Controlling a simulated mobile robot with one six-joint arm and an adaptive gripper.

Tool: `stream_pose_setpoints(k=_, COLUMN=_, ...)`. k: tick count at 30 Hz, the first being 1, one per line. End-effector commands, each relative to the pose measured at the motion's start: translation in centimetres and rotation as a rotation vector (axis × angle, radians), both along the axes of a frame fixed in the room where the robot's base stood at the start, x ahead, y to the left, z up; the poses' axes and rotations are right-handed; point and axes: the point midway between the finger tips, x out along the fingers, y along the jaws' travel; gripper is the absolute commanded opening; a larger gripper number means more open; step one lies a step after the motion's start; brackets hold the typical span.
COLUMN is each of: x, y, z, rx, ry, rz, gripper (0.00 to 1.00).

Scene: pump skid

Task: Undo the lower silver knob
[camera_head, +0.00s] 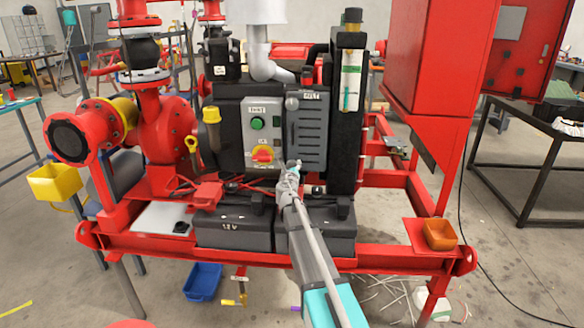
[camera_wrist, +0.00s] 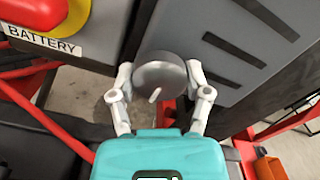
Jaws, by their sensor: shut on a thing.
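The lower silver knob (camera_wrist: 160,76) is a round grey disc with a pale mark near its lower edge. It sits at the lower left corner of the grey slotted cover (camera_wrist: 228,40). My gripper (camera_wrist: 160,82) has one finger on each side of the knob and is shut on it. In the head view my gripper (camera_head: 293,166) reaches up to the bottom left of the cover (camera_head: 311,133) and hides most of this knob. The upper silver knob (camera_head: 292,103) is at the cover's top left, below the BELT label, and nothing touches it.
Left of the cover is a control panel with a green button (camera_head: 257,123) and a red-and-yellow battery switch (camera_head: 262,155). Black batteries (camera_head: 234,224) stand below on the red frame (camera_head: 375,258). An orange bin (camera_head: 440,234) sits at the frame's right end.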

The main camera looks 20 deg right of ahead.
Motion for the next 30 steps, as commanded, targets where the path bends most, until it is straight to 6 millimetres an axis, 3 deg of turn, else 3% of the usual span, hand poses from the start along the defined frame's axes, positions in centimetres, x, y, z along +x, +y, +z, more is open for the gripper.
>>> stream_pose_setpoints(k=14, x=0.08, y=0.03, z=0.00, rx=0.052, ry=-0.021, rz=0.001, gripper=0.15)
stream_pose_setpoints(k=30, x=0.13, y=0.05, z=0.02, rx=0.417, ry=-0.168, rz=0.001, gripper=0.15)
